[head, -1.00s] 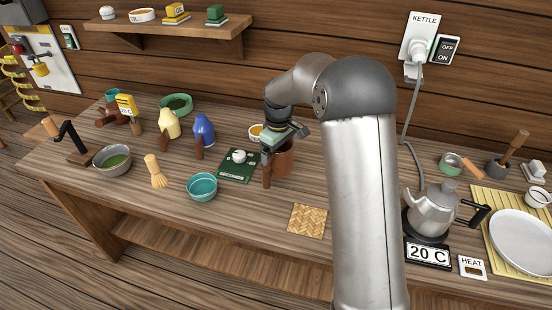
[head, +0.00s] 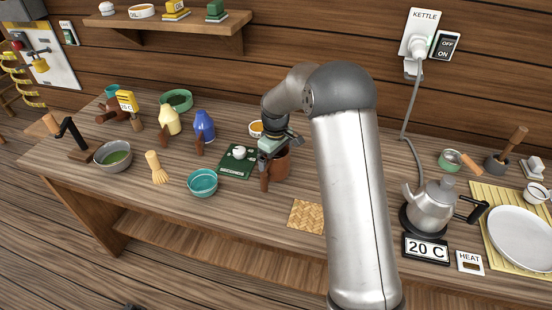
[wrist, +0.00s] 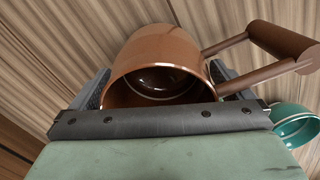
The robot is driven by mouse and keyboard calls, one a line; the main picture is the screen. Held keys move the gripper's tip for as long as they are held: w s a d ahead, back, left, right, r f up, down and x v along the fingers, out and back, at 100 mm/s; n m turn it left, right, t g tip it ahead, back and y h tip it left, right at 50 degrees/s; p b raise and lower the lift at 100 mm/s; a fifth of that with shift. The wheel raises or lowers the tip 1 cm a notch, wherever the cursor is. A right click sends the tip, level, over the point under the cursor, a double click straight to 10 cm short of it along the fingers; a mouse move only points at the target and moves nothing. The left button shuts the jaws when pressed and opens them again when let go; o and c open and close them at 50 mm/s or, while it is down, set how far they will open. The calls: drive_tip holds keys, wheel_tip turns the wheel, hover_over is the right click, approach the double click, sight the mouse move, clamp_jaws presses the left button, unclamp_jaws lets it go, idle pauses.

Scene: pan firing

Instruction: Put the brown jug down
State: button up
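The brown jug (head: 283,165) is at the middle of the table, just right of the green scale (head: 230,168). Its wooden handle (head: 265,179) points toward the front. In the wrist view the jug (wrist: 155,60) lies between my fingers, its open mouth toward the camera and its handle (wrist: 285,45) to the right. My gripper (wrist: 158,85) is shut on the jug's body; it also shows in the head view (head: 278,145). I cannot tell whether the jug's base touches the table, as its underside is hidden.
A teal bowl (head: 203,184) stands front left of the jug. A blue bottle (head: 204,125) is to the left, and a small orange-filled bowl (head: 255,129) behind. A woven mat (head: 306,216) lies in front right. The kettle (head: 432,207) stands at the right.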

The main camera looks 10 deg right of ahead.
drive_tip(key=shift+r, duration=0.1)
wheel_tip(320, 180, up, 12)
drive_tip(key=b, duration=0.1)
drive_tip(key=s+d+r+m, duration=0.1)
drive_tip(key=s+m, duration=0.2)
drive_tip(key=s, duration=1.1)
drive_tip(key=s+d+r+m, duration=0.1)
drive_tip(key=s+d+m, duration=0.1)
drive_tip(key=s, duration=1.2)
drive_tip(key=shift+s+r+m, duration=0.15)
drive_tip(key=shift+r+m, duration=0.05)
drive_tip(key=shift+m, duration=1.4)
drive_tip(key=s+f, duration=0.1)
drive_tip(key=s, duration=0.3)
drive_tip(key=s+f, duration=0.1)
drive_tip(key=s, duration=0.2)
drive_tip(key=shift+s+d+f, duration=0.1)
drive_tip(key=shift+d+f, duration=0.2)
drive_tip(key=shift+f, duration=0.05)
drive_tip(key=c, duration=0.5)
drive_tip(key=shift+s+f, duration=0.15)
drive_tip(key=shift+s, duration=0.05)
drive_tip(key=c, duration=0.5)
drive_tip(key=shift+c, duration=1)
